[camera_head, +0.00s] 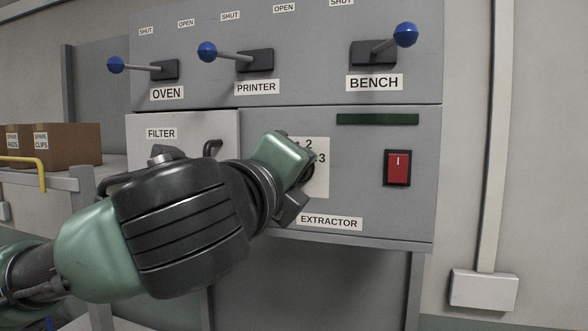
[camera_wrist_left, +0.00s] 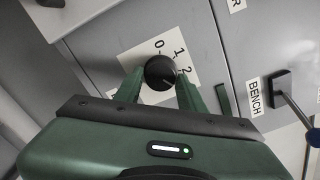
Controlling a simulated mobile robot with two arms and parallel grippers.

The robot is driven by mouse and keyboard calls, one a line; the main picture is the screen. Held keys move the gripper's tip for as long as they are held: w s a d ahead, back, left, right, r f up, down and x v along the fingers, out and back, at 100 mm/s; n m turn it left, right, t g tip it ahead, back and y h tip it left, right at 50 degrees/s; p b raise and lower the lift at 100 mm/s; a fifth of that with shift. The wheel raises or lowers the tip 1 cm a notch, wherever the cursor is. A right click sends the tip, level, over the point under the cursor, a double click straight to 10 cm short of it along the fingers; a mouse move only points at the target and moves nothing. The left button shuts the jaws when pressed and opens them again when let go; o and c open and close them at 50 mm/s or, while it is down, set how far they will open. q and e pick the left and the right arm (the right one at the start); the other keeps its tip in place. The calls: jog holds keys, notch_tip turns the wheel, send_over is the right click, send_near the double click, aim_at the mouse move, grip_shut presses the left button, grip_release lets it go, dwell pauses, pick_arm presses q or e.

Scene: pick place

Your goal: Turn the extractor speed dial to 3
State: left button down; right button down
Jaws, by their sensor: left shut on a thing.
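The black round extractor dial (camera_wrist_left: 160,71) sits on a white scale plate (camera_wrist_left: 186,53) marked 0, 1 and 2 in the left wrist view. My left gripper (camera_wrist_left: 159,84) has one green finger on each side of the dial and is shut on it. A pale mark shows on the dial's lower face, but I cannot tell which number it points at. In the head view, my left gripper (camera_head: 303,178) hides the dial and part of the scale plate (camera_head: 321,182), where 2 and 3 are visible. The EXTRACTOR label (camera_head: 329,222) is below. My right gripper is not in view.
A red rocker switch (camera_head: 397,168) is right of the scale plate. Blue-knobbed OVEN (camera_head: 116,65), PRINTER (camera_head: 207,51) and BENCH (camera_head: 405,34) levers stick out above. A FILTER door (camera_head: 190,128) is left. Cardboard boxes (camera_head: 72,144) stand on a cart at far left.

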pick_arm(q)
jog(key=shift+f+m, duration=0.2)
jog(key=shift+m, duration=0.9)
jog(key=c, duration=0.9)
grip_release()
jog(key=b+v, duration=0.3)
jog(key=v, duration=0.4)
jog(key=shift+s+a+r, duration=0.1)
jog(key=shift+s, duration=0.25)
